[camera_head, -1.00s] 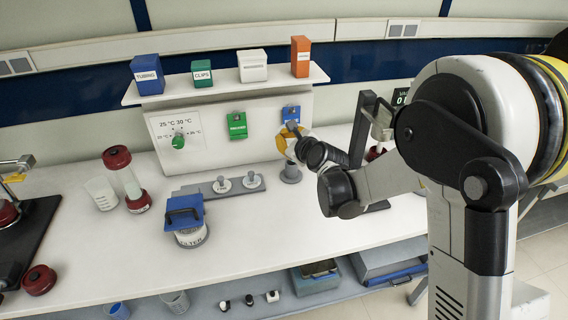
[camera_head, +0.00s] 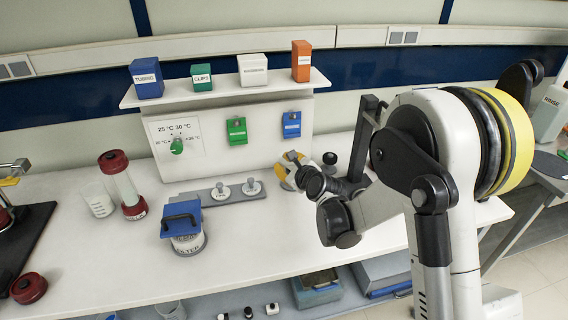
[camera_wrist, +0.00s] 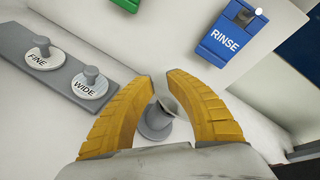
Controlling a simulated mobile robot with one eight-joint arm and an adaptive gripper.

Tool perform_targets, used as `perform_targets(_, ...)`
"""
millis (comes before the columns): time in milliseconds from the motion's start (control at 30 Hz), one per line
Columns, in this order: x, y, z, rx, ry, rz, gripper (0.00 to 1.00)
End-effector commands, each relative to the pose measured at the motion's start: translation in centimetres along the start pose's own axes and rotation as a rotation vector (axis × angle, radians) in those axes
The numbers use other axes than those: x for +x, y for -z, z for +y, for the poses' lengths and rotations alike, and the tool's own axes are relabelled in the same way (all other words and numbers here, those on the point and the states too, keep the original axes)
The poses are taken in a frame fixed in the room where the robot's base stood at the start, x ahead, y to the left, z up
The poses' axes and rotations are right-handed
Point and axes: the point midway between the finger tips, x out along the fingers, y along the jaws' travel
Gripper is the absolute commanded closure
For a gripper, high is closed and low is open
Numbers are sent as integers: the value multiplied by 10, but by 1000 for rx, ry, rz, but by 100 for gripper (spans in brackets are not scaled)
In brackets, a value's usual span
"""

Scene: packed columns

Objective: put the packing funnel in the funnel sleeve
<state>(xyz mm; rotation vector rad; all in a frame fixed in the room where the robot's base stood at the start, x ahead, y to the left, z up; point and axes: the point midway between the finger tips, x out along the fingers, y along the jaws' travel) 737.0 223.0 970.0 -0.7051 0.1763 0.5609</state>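A small grey flared piece with a round base (camera_wrist: 157,119), which looks like the packing funnel, stands on the white bench. In the wrist view it is between the yellow fingers of my gripper (camera_wrist: 160,77). The fingers are apart, with a gap showing around the piece; I cannot see contact. I cannot make out the funnel sleeve for certain in either view.
The grey plate (camera_head: 212,197) holds the FINE and WIDE pieces. A blue RINSE block (camera_head: 291,124) and green block (camera_head: 237,130) are on the panel behind. Bench in front of my gripper is clear.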

Motion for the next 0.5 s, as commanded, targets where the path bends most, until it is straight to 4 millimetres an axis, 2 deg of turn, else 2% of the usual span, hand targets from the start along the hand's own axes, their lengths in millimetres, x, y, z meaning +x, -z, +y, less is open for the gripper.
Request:
perform_targets(367, -1, -3, -2, 0, 0, 0, 73)
perform_targets(500, -20, -3, -3, 1, 1, 1, 73)
